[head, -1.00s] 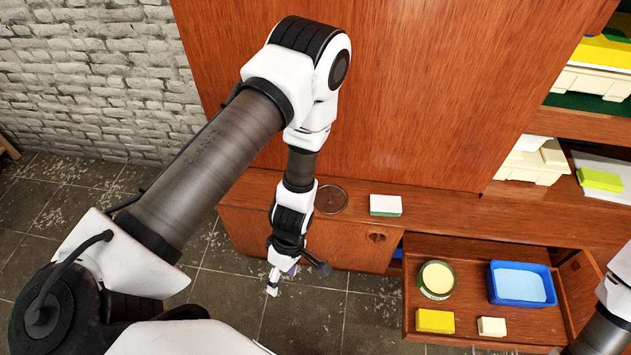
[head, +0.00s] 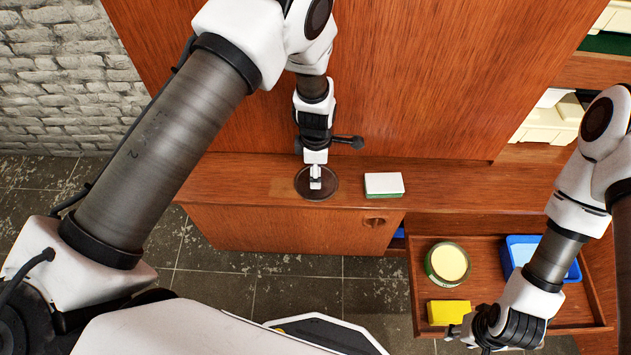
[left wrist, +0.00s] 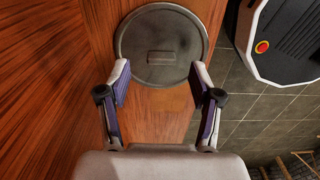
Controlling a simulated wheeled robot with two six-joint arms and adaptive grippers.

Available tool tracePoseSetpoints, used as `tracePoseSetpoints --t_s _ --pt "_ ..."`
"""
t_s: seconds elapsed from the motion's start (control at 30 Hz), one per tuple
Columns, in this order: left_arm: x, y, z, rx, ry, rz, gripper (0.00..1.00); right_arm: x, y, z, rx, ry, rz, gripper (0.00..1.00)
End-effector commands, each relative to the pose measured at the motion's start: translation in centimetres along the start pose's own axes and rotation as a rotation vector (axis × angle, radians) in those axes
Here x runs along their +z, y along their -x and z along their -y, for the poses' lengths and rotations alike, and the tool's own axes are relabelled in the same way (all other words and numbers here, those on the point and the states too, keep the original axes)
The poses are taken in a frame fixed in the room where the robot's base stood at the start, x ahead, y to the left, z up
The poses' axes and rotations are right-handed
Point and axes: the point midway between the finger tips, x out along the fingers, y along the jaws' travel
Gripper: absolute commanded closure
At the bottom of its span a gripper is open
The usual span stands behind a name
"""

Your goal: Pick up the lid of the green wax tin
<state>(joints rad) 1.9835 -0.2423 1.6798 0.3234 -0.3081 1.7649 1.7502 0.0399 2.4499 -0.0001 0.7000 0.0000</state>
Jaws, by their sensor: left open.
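The lid is a dark round disc with a small raised bar on top. It lies flat on the wooden ledge in the head view (head: 331,183) and in the left wrist view (left wrist: 160,30). The green wax tin (head: 449,263), open with pale yellow wax inside, sits in the pulled-out drawer. My left gripper (head: 316,184) is over the lid in the head view. In the left wrist view its two fingers (left wrist: 160,73) are apart and empty, at the lid's near edge. My right gripper (head: 456,334) is low near the drawer's front; its fingers are too small to read.
A white and green sponge block (head: 383,184) lies on the ledge right of the lid. The drawer (head: 480,298) also holds a blue tub (head: 573,271) and a yellow block (head: 448,312). The tall wooden panel (head: 430,80) rises behind the ledge.

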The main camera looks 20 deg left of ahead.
Motion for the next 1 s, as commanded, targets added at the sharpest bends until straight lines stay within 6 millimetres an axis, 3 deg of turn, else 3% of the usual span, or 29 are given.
tracePoseSetpoints --t_s 0.13,0.37,0.5,0.87,1.0 --pt "0.0 -2.4 0.1 -0.001 -0.001 0.000 0.35 0.0 -0.4 0.0 0.000 0.000 0.000 0.60" --pt "0.0 -2.6 0.0 0.001 -0.001 0.000 0.35 0.0 -0.3 0.0 0.000 0.000 0.000 0.60" --pt "0.0 -2.6 0.0 0.001 -0.001 0.000 0.82 0.0 -0.3 0.0 0.000 0.000 0.000 0.60" --pt "0.0 -2.6 0.0 0.000 -0.001 0.000 0.84 0.0 -0.3 0.0 0.000 0.000 0.000 0.60" --pt "0.0 -1.7 0.0 0.000 -0.001 0.000 0.84 0.0 0.4 0.0 0.000 0.000 0.000 0.60"
